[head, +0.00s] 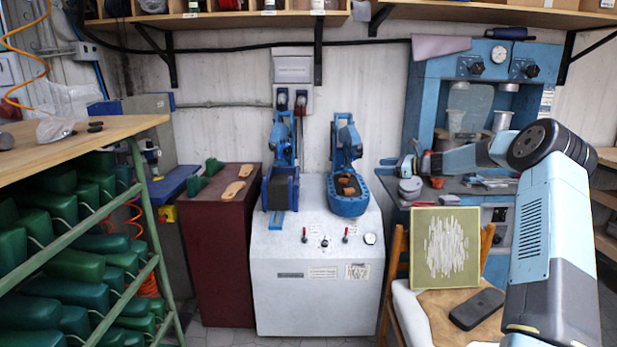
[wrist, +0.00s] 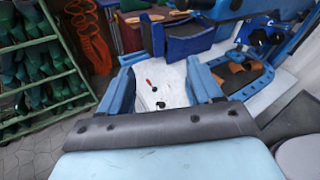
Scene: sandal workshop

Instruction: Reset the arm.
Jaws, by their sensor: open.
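My arm (head: 550,230) rises at the right of the head view, bends at a dark round joint and reaches left in front of the blue machine. My gripper (wrist: 160,72) shows in the wrist view with its two blue fingers spread wide. Nothing is between the fingers; the white top of the press cabinet shows through the gap beyond them. The gripper holds nothing.
A white press cabinet (head: 318,270) carries two blue presses; the right press (head: 347,195) holds brown pieces. A maroon cabinet (head: 222,260) bears sole-shaped pieces. A green rack (head: 140,195) holds green lasts at left. A wooden chair (head: 440,308) stands near my arm.

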